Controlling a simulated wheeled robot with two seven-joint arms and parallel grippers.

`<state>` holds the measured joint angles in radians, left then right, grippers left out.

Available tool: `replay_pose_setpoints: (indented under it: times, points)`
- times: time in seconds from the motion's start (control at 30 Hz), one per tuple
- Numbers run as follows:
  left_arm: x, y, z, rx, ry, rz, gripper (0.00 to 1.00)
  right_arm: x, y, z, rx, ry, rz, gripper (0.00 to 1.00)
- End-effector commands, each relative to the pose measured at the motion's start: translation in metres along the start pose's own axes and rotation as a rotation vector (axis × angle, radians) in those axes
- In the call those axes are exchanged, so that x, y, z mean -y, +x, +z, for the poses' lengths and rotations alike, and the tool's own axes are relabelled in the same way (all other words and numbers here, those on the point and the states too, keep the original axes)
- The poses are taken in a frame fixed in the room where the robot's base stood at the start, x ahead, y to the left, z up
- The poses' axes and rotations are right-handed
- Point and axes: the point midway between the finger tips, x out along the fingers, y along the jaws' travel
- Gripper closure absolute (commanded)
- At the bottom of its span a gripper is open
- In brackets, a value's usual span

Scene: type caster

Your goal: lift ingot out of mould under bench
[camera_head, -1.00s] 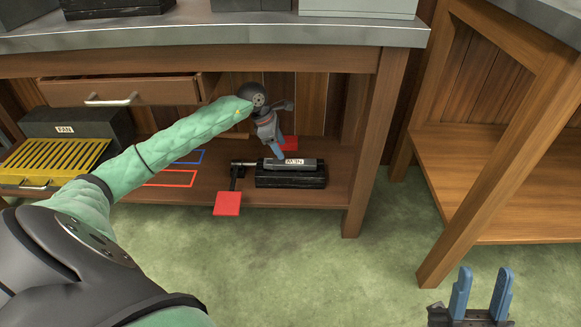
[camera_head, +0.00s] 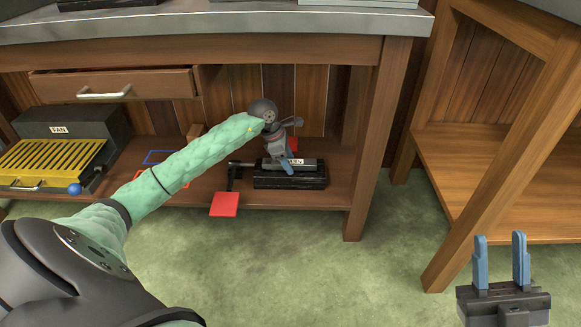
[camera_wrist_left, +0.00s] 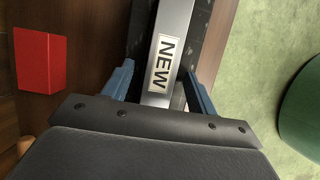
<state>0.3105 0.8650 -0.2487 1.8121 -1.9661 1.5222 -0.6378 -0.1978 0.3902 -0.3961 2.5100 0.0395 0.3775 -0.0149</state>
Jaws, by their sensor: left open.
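The grey ingot (camera_head: 305,163) with a NEW label lies on the long black mould (camera_head: 290,182) on the shelf under the bench. My left gripper (camera_head: 283,167) is down at the ingot, partly hiding its left part. In the left wrist view, the ingot (camera_wrist_left: 168,62) runs between the two blue fingers of my left gripper (camera_wrist_left: 160,88). The fingers are apart, one on each side; whether either touches cannot be told. My right gripper (camera_head: 500,260) is open and empty at the lower right, away from the bench.
A red plate (camera_head: 224,204) juts out at the shelf's front edge; another red block (camera_head: 292,144) stands behind the mould. A bench leg (camera_head: 362,150) stands to the right. A FAN unit with a yellow grille (camera_head: 50,162) is at the left. An open drawer (camera_head: 112,84) hangs above.

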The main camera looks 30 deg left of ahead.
Motion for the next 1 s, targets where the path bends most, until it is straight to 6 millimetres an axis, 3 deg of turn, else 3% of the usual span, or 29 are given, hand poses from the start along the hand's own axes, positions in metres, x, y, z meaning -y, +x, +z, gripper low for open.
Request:
replay_pose_setpoints:
  times: [0.2, 0.5, 1.0]
  points:
    - [-0.0002, -0.0003, 0.0000, 0.000, 0.000, 0.000, 0.44, 0.0000, 0.0002, 0.0000, 0.001, 0.000, 0.000, 0.64]
    - [-0.0001, -0.0002, 0.0000, 0.000, 0.000, 0.000, 1.00, 0.0005, -0.0003, 0.0000, 0.001, 0.002, 0.001, 0.64]
    - [-0.0002, -0.0004, 0.0000, 0.000, 0.000, 0.000, 1.00, 0.0000, 0.0002, -0.0004, -0.001, 0.000, 0.000, 0.64]
